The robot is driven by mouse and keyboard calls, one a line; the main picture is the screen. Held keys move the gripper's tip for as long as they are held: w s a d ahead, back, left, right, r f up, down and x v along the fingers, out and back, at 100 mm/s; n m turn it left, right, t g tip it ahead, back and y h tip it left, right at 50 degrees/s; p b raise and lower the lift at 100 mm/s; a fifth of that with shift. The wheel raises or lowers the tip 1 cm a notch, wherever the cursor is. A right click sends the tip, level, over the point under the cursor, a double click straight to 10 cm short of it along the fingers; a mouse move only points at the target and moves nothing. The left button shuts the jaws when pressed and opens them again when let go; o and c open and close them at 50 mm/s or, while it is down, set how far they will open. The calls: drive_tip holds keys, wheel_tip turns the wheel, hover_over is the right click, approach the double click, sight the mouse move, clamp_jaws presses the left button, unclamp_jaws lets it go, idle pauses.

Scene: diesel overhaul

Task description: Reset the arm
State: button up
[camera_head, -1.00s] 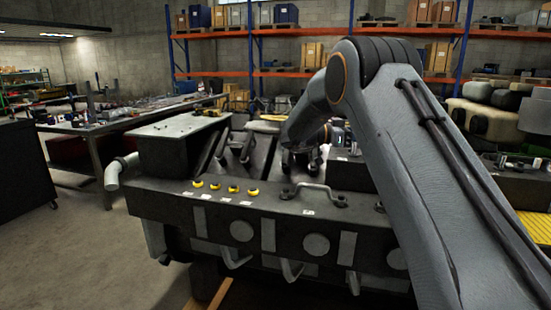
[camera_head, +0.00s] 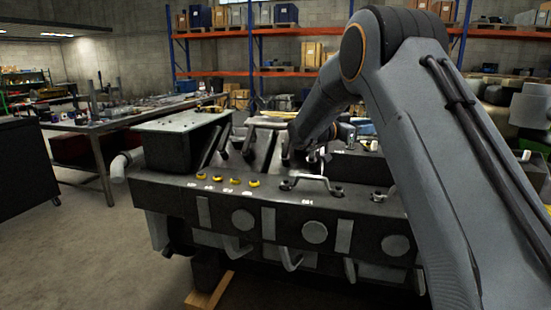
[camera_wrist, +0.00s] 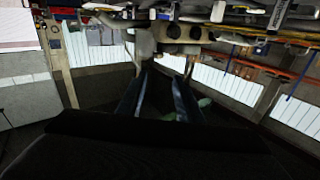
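My grey arm (camera_head: 430,150) rises from the lower right of the head view, bends at its elbow and reaches down over the engine block. My gripper is hard to make out there, among dark engine parts. In the wrist view my gripper (camera_wrist: 160,82) shows two dark fingers, apart, with nothing seen held between them. The large dark engine block (camera_head: 275,210) stands in front of me, with yellow caps and a handle on its near top edge.
A long workbench (camera_head: 120,115) with tools is on the left, beside a black cabinet (camera_head: 22,170). Orange shelving (camera_head: 280,72) with boxes lines the back wall. Open floor (camera_head: 85,240) lies at the lower left. A wooden block (camera_head: 212,290) is under the engine.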

drive_tip(key=w+a+f+n+t+y+b, duration=0.3)
drive_tip(key=w+a+f+n+t+y, duration=0.15)
drive_tip(key=n+t+y, duration=0.3)
drive_tip(key=s+a+f+n+g+y+b, duration=0.1)
drive_tip(key=s+a+f+n+g+y, duration=0.1)
drive_tip(key=s+a+f+y, duration=0.4)
drive_tip(key=s+a+f+n+g+y+b, duration=0.1)
drive_tip(key=s+a+f+n+y, duration=0.15)
drive_tip(key=s+f, duration=0.4)
drive_tip(key=s+f+n+g+b, duration=0.1)
drive_tip(key=s+f+g, duration=0.2)
drive_tip(key=s, duration=0.8)
drive_tip(key=s+d+f+g+b, duration=0.1)
drive_tip(key=s+f+g, duration=0.3)
drive_tip(key=s+f, duration=0.4)
drive_tip(key=s+f+n+g+y+b, duration=0.1)
drive_tip(key=s+f+g, duration=0.3)
drive_tip(key=s, duration=1.1)
wheel_tip(320, 180, down, 2)
drive_tip(key=shift+s+d+n+b, duration=0.15)
drive_tip(key=shift+s+n+b, duration=0.15)
